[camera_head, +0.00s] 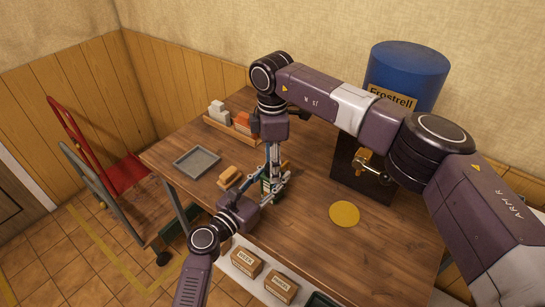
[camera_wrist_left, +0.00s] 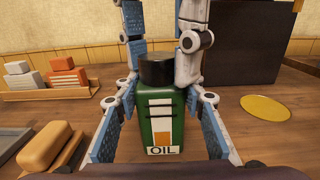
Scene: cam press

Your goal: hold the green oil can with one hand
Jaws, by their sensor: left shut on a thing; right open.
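The green oil can (camera_wrist_left: 165,118) stands upright in the left wrist view, with a black cap and an OIL label. In the head view the can (camera_head: 266,187) is mostly hidden by my grippers. My left gripper (camera_wrist_left: 160,108) has its blue-padded fingers on both sides of the can's body and is shut on it; it also shows in the head view (camera_head: 263,193). My right gripper (camera_head: 273,160) points down from above and is open. In the left wrist view its fingers (camera_wrist_left: 162,48) hang on both sides of the can's cap; I cannot tell whether they touch it.
A dark press-like box (camera_head: 350,176) with a brass part stands right, before a blue drum (camera_head: 407,68). A yellow disc (camera_head: 344,213) lies on the table (camera_head: 310,235). At left are a grey tray (camera_head: 197,162), a tan block (camera_head: 231,172) and a wooden rack (camera_head: 228,132) of blocks.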

